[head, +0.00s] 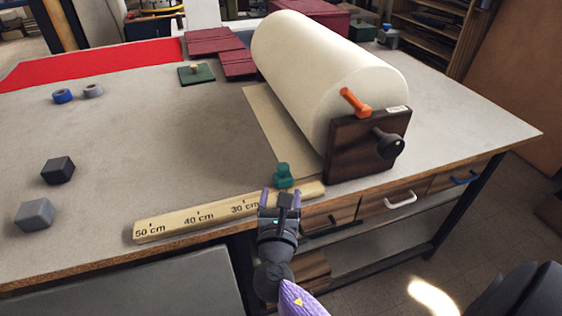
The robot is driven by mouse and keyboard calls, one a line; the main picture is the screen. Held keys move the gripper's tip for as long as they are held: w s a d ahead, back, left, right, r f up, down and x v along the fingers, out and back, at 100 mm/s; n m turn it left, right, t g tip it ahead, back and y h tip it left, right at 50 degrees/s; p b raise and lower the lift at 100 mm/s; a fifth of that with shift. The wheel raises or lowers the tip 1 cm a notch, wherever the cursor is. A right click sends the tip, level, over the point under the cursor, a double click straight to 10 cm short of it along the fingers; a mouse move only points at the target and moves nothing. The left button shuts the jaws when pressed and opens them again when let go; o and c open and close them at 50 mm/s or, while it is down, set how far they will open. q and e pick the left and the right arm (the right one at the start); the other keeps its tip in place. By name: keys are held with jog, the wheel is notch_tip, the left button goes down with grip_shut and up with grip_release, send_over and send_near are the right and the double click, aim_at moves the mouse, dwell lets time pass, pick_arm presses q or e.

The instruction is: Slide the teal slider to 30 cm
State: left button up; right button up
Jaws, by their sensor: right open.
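The teal slider (283,173) stands at the right part of the pale wooden ruler (170,228) along the table's front edge. The ruler's printed marks read 50 cm, 40 cm and 30 cm from left to right. The slider is to the right of the 30 cm mark. My right gripper (281,196) is open, its fingers pointing at the slider from the near side, just below it in the picture. Whether they touch it I cannot tell. The gripper covers part of the ruler. My left gripper is not in view.
A large cream roll (325,70) on a dark wooden bracket (362,150) with an orange lever (355,102) and a dark knob (388,143) stands right of the slider. Grey and black blocks (58,170) lie at left. The tabletop between is clear.

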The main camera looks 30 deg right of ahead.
aim_at(283, 172)
jog(key=b+x, duration=0.1)
jog(key=x, duration=0.7)
jog(key=shift+d+f+b, duration=0.1)
jog(key=shift+f+b, duration=0.05)
jog(key=shift+b, duration=0.2)
jog(key=shift+w+d, duration=0.25)
jog(key=shift+w, duration=0.2)
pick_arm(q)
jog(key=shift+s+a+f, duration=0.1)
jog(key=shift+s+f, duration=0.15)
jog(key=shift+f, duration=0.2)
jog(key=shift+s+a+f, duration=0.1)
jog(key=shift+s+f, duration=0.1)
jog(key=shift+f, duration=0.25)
pick_arm(e)
grip_shut()
